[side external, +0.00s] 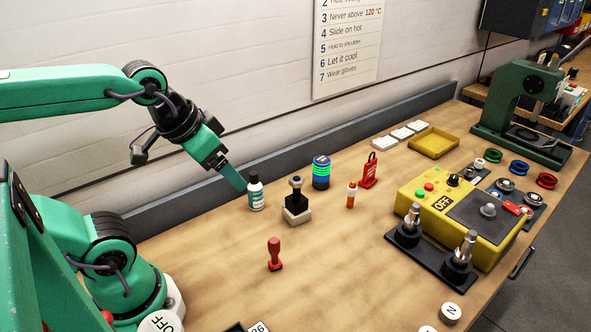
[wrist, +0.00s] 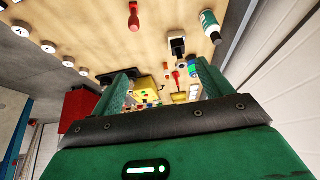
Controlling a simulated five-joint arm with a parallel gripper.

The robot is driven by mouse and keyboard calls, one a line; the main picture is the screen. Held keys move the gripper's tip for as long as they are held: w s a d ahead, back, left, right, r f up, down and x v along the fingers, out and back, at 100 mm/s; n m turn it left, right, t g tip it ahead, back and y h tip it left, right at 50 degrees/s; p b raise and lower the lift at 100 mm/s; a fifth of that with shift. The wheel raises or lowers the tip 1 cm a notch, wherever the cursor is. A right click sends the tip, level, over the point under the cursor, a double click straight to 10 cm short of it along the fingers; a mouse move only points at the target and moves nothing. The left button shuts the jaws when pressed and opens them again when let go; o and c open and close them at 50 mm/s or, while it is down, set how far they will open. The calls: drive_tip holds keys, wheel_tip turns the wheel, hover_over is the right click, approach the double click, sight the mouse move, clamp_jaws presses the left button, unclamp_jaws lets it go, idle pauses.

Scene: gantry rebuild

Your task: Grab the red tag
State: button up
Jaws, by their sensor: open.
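The red tag (side external: 369,171) stands upright on the bench, a flat red piece with a dark loop at its top. In the wrist view the red tag (wrist: 178,79) is small and lies between the fingers in the picture, some way beyond them. My gripper (side external: 234,178) is open with nothing between its fingers, raised beside the white-and-green bottle (side external: 255,192), well to the left of the tag. In the wrist view my gripper (wrist: 162,84) shows both green fingers spread apart.
A black-handled stamp (side external: 296,202), a banded blue-green cylinder (side external: 321,173) and a small orange bottle (side external: 351,195) stand between my gripper and the tag. A red stamp (side external: 274,254) stands nearer. A yellow control box (side external: 425,207) and yellow tray (side external: 433,142) lie right of the tag.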

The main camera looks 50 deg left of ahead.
drive_tip(key=w+r+n+g, duration=0.1)
drive_tip(key=w+r+n, duration=0.45)
drive_tip(key=w, duration=0.75)
drive_tip(key=n+g, duration=0.3)
drive_tip(key=n, duration=1.1)
hover_over(371, 161)
drive_tip(key=s, duration=0.2)
drive_tip(key=shift+m, duration=0.25)
drive_tip(key=f, duration=1.6)
drive_tip(key=shift+w+d+f, duration=0.1)
drive_tip(key=shift+w+d, duration=0.15)
drive_tip(key=shift+d, duration=0.05)
drive_tip(key=shift+w+f, duration=0.2)
drive_tip(key=shift+f, duration=0.3)
drive_tip(key=shift+w+a+f, duration=0.1)
drive_tip(key=shift+w+f, duration=0.05)
drive_tip(key=shift+f, duration=1.15)
drive_tip(key=shift+w+a+f, duration=0.1)
drive_tip(key=shift+w+f, duration=0.05)
drive_tip(key=shift+f, duration=1.1)
drive_tip(key=shift+w+a+f, duration=0.1)
drive_tip(key=shift+w+f, duration=0.05)
drive_tip(key=shift+f, duration=1.15)
